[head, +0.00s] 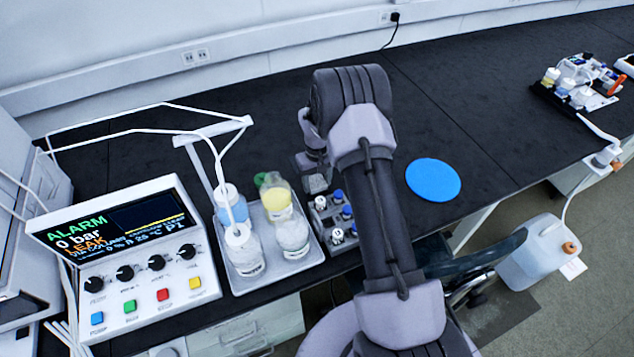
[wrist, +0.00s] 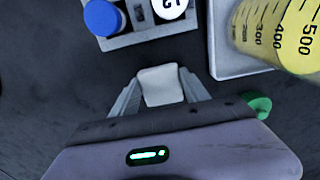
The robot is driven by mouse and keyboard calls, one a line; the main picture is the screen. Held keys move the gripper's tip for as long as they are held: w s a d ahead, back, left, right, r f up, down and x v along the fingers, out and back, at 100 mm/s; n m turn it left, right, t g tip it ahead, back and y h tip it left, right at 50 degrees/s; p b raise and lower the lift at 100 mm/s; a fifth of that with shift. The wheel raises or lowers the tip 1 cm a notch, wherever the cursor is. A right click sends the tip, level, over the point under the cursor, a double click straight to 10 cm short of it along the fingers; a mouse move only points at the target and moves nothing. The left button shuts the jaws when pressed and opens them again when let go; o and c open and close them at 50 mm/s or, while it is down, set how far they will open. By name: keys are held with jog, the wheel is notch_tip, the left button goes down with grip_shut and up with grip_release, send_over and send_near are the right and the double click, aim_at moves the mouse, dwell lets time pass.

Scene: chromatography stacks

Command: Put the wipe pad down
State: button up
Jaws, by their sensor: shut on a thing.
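The wipe pad (wrist: 162,84) is a small white block in the wrist view. My gripper (wrist: 160,92) is shut on it, with one finger on each side. The dark bench top shows around the pad; I cannot tell whether the pad touches it. In the head view my gripper (head: 317,168) is above the bench, behind the vial rack and right of the bottle tray. My arm partly covers that area.
The vial rack (wrist: 148,38) with blue and white caps and the bottle tray (wrist: 222,62) are close to my gripper. A green cap (head: 262,179) lies behind the tray. A blue disc (head: 433,180) lies right of my arm. The control unit (head: 130,250) shows "ALARM" and "LEAK". The back bench is clear.

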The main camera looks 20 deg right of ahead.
jog(key=shift+f, duration=0.2)
jog(key=o, duration=1.4)
jog(key=shift+o, duration=0.2)
jog(key=shift+r, duration=0.1)
